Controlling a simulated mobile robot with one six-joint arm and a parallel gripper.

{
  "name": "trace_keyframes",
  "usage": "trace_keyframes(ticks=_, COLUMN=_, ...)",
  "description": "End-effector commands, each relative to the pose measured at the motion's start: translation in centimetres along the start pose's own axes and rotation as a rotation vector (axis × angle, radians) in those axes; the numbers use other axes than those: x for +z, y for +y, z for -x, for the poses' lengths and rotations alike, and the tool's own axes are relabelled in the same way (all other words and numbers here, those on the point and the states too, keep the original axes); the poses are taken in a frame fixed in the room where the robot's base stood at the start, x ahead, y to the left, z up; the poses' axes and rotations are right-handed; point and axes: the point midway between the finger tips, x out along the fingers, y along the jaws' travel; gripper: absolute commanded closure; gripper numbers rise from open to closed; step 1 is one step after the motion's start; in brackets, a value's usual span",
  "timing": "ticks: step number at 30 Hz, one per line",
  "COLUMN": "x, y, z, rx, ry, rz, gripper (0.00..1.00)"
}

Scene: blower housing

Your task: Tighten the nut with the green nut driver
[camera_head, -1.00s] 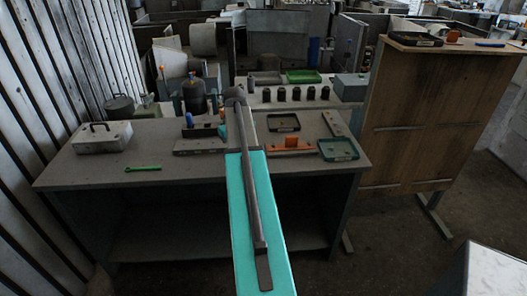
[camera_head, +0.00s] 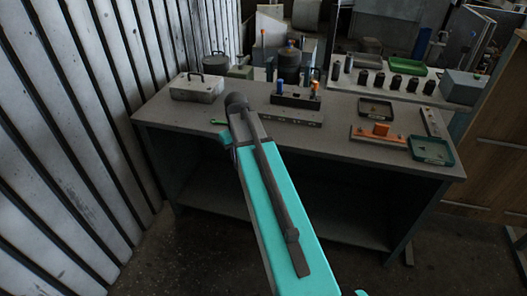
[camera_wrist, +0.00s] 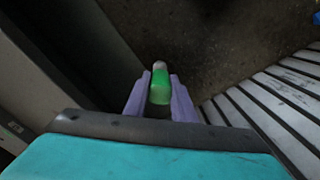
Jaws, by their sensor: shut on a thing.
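In the wrist view my gripper (camera_wrist: 160,95) is shut on the green nut driver (camera_wrist: 160,85). Its green handle with a pale rounded end shows between the two lilac fingers; the rest of the driver is hidden. Beyond it in that view are the dark floor and the slatted wall. I cannot make out the nut in either view.
A slatted wall (camera_head: 60,150) stands at left.

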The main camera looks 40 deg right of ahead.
Motion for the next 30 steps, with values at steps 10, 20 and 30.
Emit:
trace_keyframes(ticks=10, x=0.5, y=-10.7, z=-3.5, rx=0.0, ry=-0.001, rz=0.111, gripper=1.0)
trace_keyframes(ticks=20, x=3.1, y=-19.3, z=-6.4, rx=0.0, ry=-0.001, rz=0.15, gripper=1.0)
trace_keyframes(ticks=30, x=3.8, y=-20.8, z=-6.9, rx=0.0, ry=0.0, rz=0.044, gripper=1.0)
